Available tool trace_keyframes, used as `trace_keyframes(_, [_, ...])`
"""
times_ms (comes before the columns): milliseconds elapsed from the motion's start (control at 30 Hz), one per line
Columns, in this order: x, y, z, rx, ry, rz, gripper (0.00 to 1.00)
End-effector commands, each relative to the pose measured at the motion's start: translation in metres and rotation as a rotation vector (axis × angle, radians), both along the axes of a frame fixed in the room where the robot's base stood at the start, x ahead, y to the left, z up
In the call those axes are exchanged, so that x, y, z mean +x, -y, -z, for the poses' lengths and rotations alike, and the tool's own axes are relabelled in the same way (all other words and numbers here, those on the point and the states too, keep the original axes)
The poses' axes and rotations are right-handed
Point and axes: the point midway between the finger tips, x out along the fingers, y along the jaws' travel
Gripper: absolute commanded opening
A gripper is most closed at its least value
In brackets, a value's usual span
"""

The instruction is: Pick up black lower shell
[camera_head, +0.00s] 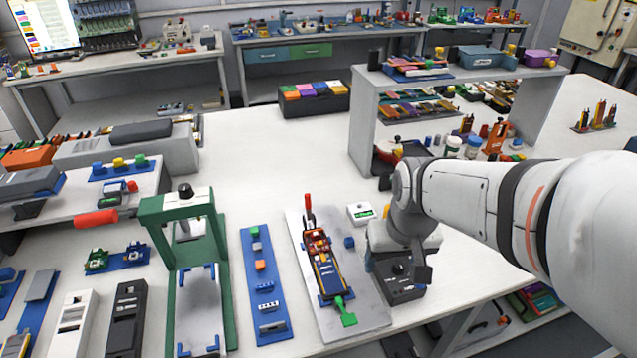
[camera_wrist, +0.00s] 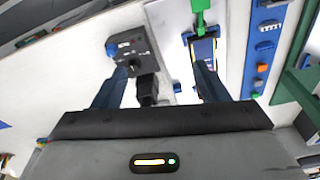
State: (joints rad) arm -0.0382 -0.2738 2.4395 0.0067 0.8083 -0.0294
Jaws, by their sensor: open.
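A long black shell (camera_head: 127,318) lies on the white table at the lower left in the head view, beside a similar white shell (camera_head: 72,325). The bottom frame edge cuts both off. I do not see the black shell in the wrist view. My gripper (camera_head: 397,268) is far to the right of it, above a dark box with a knob (camera_head: 402,291). In the wrist view my gripper (camera_wrist: 160,72) has its two fingers wide apart, with nothing held between them.
A green press frame (camera_head: 150,207) stands between the black shell and my gripper. A blue strip with small parts (camera_head: 262,290) and a grey plate (camera_head: 368,318) bearing a battery assembly (camera_head: 324,268) lie between them too.

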Motion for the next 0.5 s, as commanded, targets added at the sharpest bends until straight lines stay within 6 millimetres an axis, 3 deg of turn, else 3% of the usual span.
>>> trace_keyframes(200, [0.051,-0.045,0.024,-0.008,-0.085,-0.100,0.84])
trace_keyframes(500, [0.082,-0.095,0.078,-0.025,-0.153,-0.193,0.84])
